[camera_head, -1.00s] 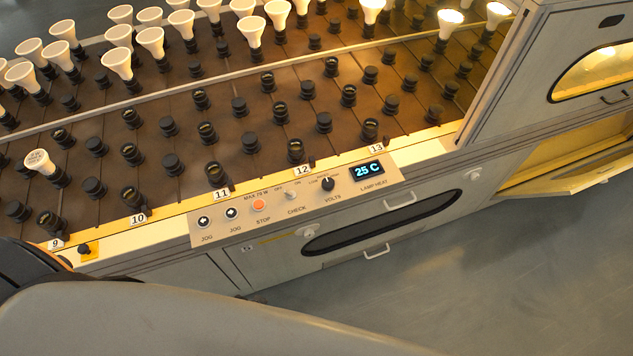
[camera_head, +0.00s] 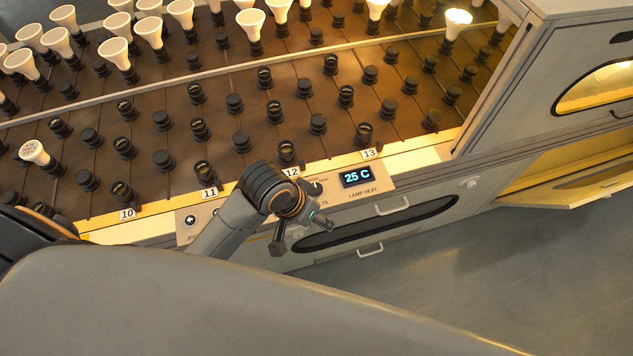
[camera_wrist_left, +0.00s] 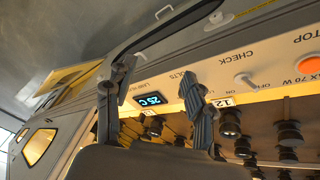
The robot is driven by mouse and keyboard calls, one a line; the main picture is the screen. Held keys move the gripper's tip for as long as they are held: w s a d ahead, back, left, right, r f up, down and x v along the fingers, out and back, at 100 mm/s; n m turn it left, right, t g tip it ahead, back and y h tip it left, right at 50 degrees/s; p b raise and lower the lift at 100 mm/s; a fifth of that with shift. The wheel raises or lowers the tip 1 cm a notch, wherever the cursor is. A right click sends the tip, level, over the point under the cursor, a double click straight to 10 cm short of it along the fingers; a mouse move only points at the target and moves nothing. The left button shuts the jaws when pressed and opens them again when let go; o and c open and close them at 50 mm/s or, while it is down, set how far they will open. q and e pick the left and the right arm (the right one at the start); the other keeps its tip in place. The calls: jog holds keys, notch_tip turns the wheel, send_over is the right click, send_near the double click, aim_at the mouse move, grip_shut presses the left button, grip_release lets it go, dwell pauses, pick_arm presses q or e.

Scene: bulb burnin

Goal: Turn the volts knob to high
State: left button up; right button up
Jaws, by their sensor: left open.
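The volts knob (camera_head: 317,188) is a small dark knob on the control strip, left of the lit "25 C" display (camera_head: 357,177). It is partly covered by my left gripper, and its setting cannot be read. My left gripper (camera_head: 303,234) is open and empty, over the strip's front edge, just in front of the knob. In the left wrist view, its two fingers (camera_wrist_left: 156,78) stand apart, with the display (camera_wrist_left: 150,100) between them. The right finger lies across the strip by the VOLTS label and hides the knob there. My right gripper is not in view.
Check switch (camera_wrist_left: 243,80) and orange stop button (camera_wrist_left: 308,64) sit along the same strip. Behind it is the brown rack (camera_head: 290,90) with several sockets and white bulbs. A grey cabinet (camera_head: 560,60) stands at the right, with an open flap (camera_head: 590,185) below. Handles project from the front.

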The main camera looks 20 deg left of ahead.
pick_arm(q)
jog(key=w+d+r, duration=0.2)
jog(key=w, duration=0.1)
notch_tip(320, 180, up, 6)
jog(key=g+y, duration=0.3)
send_over(316, 185)
jog(key=f, duration=1.3)
jog(key=shift+s+d+f, duration=0.15)
jog(key=shift+s, duration=0.2)
grip_shut()
